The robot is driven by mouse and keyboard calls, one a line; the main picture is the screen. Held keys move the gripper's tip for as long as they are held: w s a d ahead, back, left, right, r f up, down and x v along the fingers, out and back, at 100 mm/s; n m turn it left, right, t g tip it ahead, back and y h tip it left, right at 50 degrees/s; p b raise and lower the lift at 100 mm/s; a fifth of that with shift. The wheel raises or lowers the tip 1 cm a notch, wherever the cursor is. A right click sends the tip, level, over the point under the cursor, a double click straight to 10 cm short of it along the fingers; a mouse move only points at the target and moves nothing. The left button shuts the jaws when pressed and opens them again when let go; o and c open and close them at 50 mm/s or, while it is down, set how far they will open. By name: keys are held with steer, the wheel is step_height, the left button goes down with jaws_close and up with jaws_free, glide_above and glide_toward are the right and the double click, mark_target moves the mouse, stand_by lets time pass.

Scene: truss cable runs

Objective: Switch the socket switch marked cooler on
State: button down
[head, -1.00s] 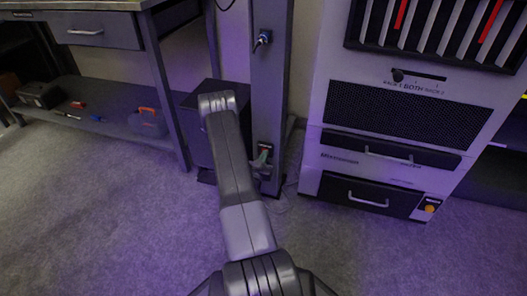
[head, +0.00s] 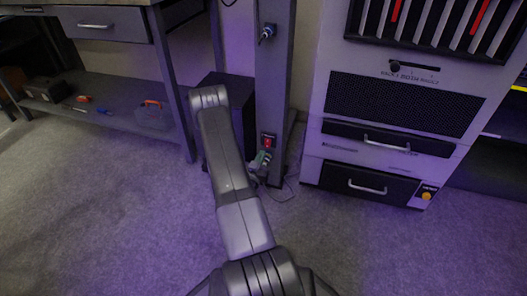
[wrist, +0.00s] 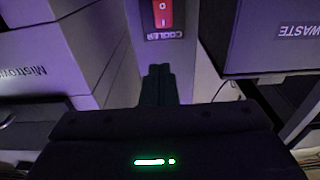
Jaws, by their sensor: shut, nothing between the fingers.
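The cooler socket switch is a red rocker (wrist: 163,14) marked 0 and I, with an upside-down COOLER label (wrist: 165,37) beside it in the wrist view. In the head view the red switch (head: 268,142) sits low on the grey post (head: 271,90). I cannot tell which side of the rocker is pressed in. My gripper (wrist: 158,72) is shut and empty, its fingertips pointing at the post near the label, apart from the rocker. In the head view my gripper (head: 262,158) is just below the switch.
A dark bin marked WASTE (wrist: 285,45) stands beside the post. A white machine (head: 310,150) with black drawers is to the right in the head view. A workbench with a lower shelf (head: 120,125) is at left. A thin cable (head: 283,192) lies near the post base. Open carpet lies in front.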

steer(key=shift+s+a+r+p, duration=0.15)
steer(key=shift+s+a, duration=0.1)
steer(key=shift+s, duration=0.5)
steer(key=shift+s+a+r+p, duration=0.2)
steer(key=shift+s, duration=0.5)
steer(key=shift+s+a+r+p, duration=0.15)
steer(key=shift+s+a, duration=0.1)
steer(key=shift+s, duration=0.5)
